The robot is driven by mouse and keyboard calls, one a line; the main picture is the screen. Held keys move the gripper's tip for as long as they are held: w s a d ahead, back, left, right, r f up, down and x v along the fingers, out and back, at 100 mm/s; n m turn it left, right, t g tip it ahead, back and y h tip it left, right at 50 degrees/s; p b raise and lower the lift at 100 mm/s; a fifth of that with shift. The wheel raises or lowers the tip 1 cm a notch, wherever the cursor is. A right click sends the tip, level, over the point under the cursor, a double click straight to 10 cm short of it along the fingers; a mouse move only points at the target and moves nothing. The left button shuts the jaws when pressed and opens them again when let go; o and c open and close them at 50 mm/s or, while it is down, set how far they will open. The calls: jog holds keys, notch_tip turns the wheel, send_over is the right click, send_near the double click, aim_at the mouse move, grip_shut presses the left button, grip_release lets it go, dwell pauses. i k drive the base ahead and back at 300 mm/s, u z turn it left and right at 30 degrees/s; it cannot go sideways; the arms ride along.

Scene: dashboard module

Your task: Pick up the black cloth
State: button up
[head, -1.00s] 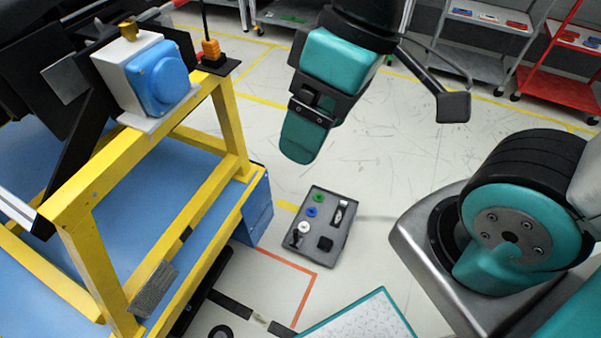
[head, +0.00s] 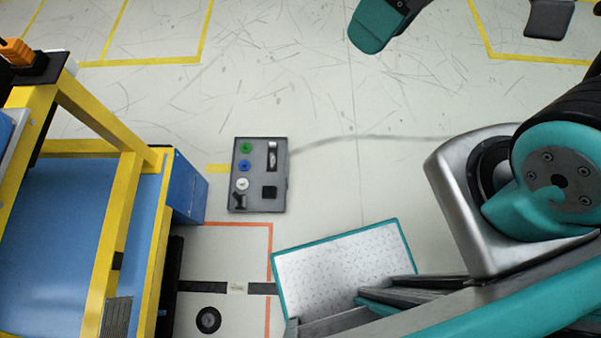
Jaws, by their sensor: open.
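The tray also holds green (head: 246,148), blue (head: 244,165) and white (head: 242,184) round parts, a silver-and-black part (head: 272,155) and a small black part (head: 239,202). A yellow frame (head: 108,240) stands left. The floor right of the tray is clear.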

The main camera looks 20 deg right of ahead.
aim_at(269, 192)
jog(key=z, duration=0.25)
jog(key=k, duration=0.55)
jog(key=u, duration=0.7)
jog(key=k, duration=0.5)
jog(key=u, duration=1.7)
jog(key=i, duration=1)
jog(key=z, duration=1.95)
jog(key=i, duration=0.5)
jog(key=u, duration=0.05)
